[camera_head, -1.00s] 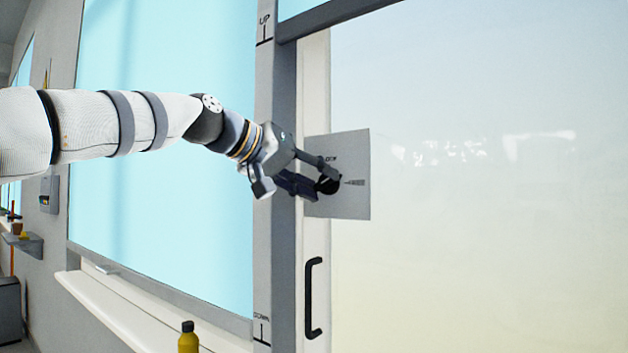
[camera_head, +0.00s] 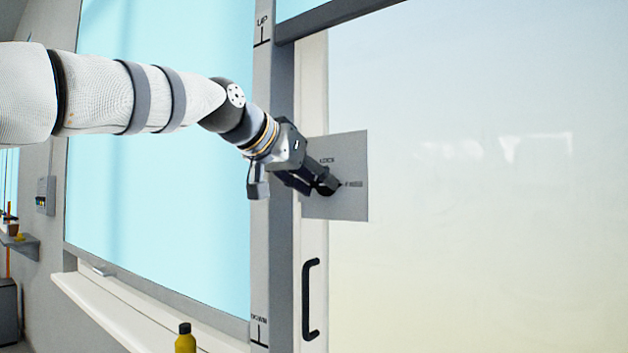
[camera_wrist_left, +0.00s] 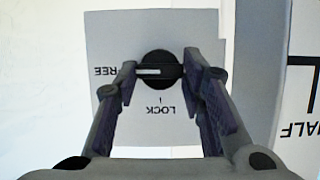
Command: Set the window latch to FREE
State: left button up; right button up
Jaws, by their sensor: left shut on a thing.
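The window latch is a round black knob (camera_head: 327,184) on a grey square plate (camera_head: 350,205). The plate has LOCK marked at its top and FREE at its right. In the left wrist view the plate appears upside down, and the knob's (camera_wrist_left: 158,64) white pointer line lies level, pointing left toward the FREE label. My left gripper (camera_head: 318,182) is at the plate, shut on the knob. The wrist view shows one finger on each side of the knob (camera_wrist_left: 159,78). My right gripper is in no view.
A black handle (camera_head: 310,299) is on the white frame below the plate. A grey post (camera_head: 283,230) stands left of it, with UP and DOWN marks alongside. A yellow bottle (camera_head: 186,342) is at the bottom edge. A white sill (camera_head: 130,310) runs below the blue window.

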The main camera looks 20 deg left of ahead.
pick_arm(q)
jog(key=shift+r, duration=0.1)
jog(key=o, duration=1.1)
jog(key=shift+o, duration=0.2)
jog(key=v, duration=1.2)
